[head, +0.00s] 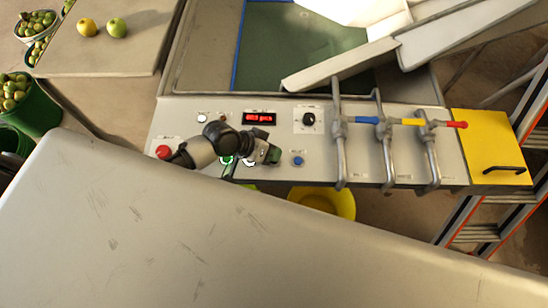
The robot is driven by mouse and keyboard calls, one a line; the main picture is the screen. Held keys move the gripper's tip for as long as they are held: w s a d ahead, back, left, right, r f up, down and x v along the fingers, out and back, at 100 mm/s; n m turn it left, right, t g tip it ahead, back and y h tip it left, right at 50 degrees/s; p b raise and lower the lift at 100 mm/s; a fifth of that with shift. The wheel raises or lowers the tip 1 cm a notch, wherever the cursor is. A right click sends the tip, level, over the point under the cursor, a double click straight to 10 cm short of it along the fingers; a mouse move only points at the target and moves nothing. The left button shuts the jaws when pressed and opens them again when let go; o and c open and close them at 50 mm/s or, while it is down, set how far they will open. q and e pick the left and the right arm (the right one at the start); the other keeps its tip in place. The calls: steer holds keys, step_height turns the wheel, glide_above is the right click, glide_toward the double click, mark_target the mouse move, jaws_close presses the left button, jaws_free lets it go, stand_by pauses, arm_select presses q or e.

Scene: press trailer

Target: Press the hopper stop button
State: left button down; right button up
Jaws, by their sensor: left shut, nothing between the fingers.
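The control panel (390,172) runs across the middle of the head view. It carries a red button (163,152) at its left end, a small white button (202,118), a green-ringed button (227,160), a white-ringed button (250,162) and a blue button (298,160). The labels are too small to read, so I cannot tell which is the hopper stop button. My left gripper (272,155) is shut and empty over the panel, between the white-ringed and blue buttons. My right gripper is out of view.
A red display (259,117) and a black knob (309,119) sit behind the gripper. Several metal levers (386,150) stand to the right, beside a yellow cover (488,150). A yellow bucket (335,203) is below the panel. A pale surface (200,240) fills the foreground.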

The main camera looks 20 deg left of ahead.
arm_select(q)
steer(key=shift+f, duration=0.3)
stand_by(0.4)
steer(key=shift+r+p, duration=0.7)
steer(key=shift+r, duration=0.1)
step_height(320, 180, up, 5)
steer(key=p, duration=0.5)
steer(key=shift+r, duration=0.1)
stand_by(0.6)
